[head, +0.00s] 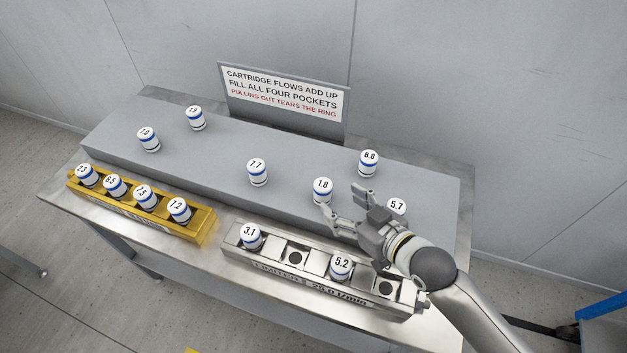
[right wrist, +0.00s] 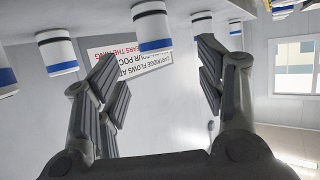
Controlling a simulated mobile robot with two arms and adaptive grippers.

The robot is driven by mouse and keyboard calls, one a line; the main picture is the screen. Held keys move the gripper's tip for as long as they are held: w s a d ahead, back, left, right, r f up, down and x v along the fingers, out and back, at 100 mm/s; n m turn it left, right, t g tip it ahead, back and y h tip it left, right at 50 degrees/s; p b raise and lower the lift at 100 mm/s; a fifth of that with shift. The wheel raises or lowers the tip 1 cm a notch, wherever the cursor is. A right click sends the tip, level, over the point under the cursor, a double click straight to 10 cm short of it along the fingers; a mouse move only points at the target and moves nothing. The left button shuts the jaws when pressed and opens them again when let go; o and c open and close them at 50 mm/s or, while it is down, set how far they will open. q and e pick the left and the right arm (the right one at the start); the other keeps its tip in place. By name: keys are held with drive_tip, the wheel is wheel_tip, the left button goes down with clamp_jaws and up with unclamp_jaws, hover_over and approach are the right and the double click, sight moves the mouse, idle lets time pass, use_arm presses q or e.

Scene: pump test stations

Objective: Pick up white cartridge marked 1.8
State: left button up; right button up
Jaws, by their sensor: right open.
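The white cartridge marked 1.8 (head: 322,191) stands upright on the grey raised block, with a blue band round its body. My right gripper (head: 340,201) is open and empty just to the right of it and nearer the front, one fingertip close by the cartridge's lower side. I cannot tell whether they touch. In the right wrist view, which looks upside down, a blue-banded white cartridge (right wrist: 152,27) shows at the top between the open fingers (right wrist: 160,72); its mark is not visible there. My left gripper is not in view.
Cartridges 8.8 (head: 368,162) and 5.7 (head: 397,206) stand close to my right gripper, 5.7 partly hidden. Cartridge 7.7 (head: 257,171) stands left. The silver holder (head: 273,269) holds 3.1 and 5.2, with two pockets empty. The yellow holder (head: 205,228) is full. A sign (head: 282,92) stands behind.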

sight(328, 189)
drive_tip(key=x, duration=0.3)
drive_tip(key=shift+w+a, duration=0.1)
drive_tip(key=shift+w, duration=0.05)
drive_tip(key=shift+w+a+f, duration=0.1)
drive_tip(key=shift+w+a, duration=0.05)
drive_tip(key=shift+w, duration=0.05)
drive_tip(key=p+x, duration=0.1)
drive_tip(key=x, duration=0.3)
drive_tip(key=shift+w+p, duration=0.4)
drive_tip(key=shift+w+a+f, duration=0.1)
drive_tip(key=shift+w+a, duration=0.1)
drive_tip(key=shift+w, duration=0.05)
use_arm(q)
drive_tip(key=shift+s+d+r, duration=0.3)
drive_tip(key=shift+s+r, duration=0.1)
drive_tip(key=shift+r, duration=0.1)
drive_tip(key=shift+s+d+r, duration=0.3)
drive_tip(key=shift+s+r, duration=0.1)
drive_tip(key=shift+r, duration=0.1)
use_arm(e)
drive_tip(key=c, duration=1.1)
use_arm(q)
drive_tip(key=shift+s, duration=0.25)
use_arm(e)
drive_tip(key=shift+c, duration=0.6)
